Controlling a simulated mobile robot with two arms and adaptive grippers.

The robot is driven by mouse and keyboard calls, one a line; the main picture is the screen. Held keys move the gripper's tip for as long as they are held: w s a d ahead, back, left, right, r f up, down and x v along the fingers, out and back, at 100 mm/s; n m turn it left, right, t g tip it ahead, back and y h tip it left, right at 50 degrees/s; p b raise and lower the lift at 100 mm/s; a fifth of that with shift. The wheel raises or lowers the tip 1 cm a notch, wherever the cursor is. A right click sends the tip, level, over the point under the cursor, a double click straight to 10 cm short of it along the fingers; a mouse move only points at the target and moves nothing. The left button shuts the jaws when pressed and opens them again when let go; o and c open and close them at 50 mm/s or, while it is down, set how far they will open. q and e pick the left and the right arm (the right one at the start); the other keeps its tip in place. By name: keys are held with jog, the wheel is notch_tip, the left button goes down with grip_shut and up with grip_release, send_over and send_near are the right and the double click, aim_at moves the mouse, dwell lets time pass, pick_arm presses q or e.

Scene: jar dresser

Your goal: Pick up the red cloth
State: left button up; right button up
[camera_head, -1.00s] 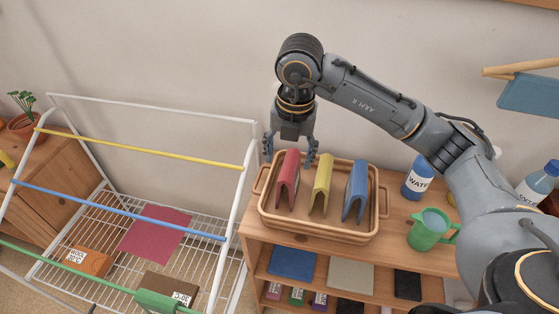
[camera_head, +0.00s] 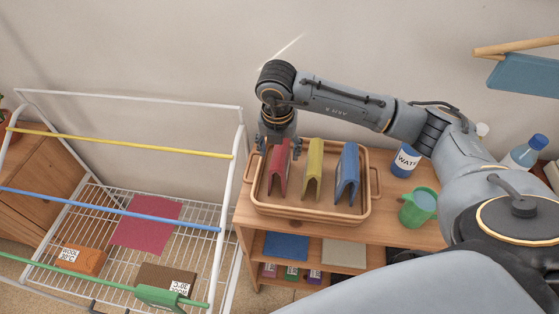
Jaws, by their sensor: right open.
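A red cloth (camera_head: 279,174) stands folded like a tent at the left end of a wooden tray (camera_head: 312,209). A yellow cloth (camera_head: 313,170) and a blue cloth (camera_head: 347,175) stand folded beside it. My right gripper (camera_head: 279,146) is open at the far end of the red cloth, with one finger to either side of its top. I cannot tell whether the fingers touch it. A flat dark-red sheet (camera_head: 146,224) lies on the wire rack's lower shelf.
The white drying rack (camera_head: 238,150) with coloured bars stands close on the left. The wall is behind.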

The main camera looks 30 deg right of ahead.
jog(key=f, duration=0.1)
jog(key=f+p, duration=0.1)
jog(key=f, duration=0.1)
jog(key=shift+w+d+f, duration=0.2)
jog(key=shift+f, duration=0.25)
jog(key=c, duration=1.2)
pick_arm(q)
jog(key=shift+s+r, duration=0.65)
jog(key=shift+r, duration=0.35)
pick_arm(e)
jog(key=shift+c, duration=0.3)
pick_arm(q)
jog(key=shift+w+f, duration=0.1)
jog(key=shift+f, duration=0.05)
pick_arm(e)
jog(key=shift+r, duration=0.1)
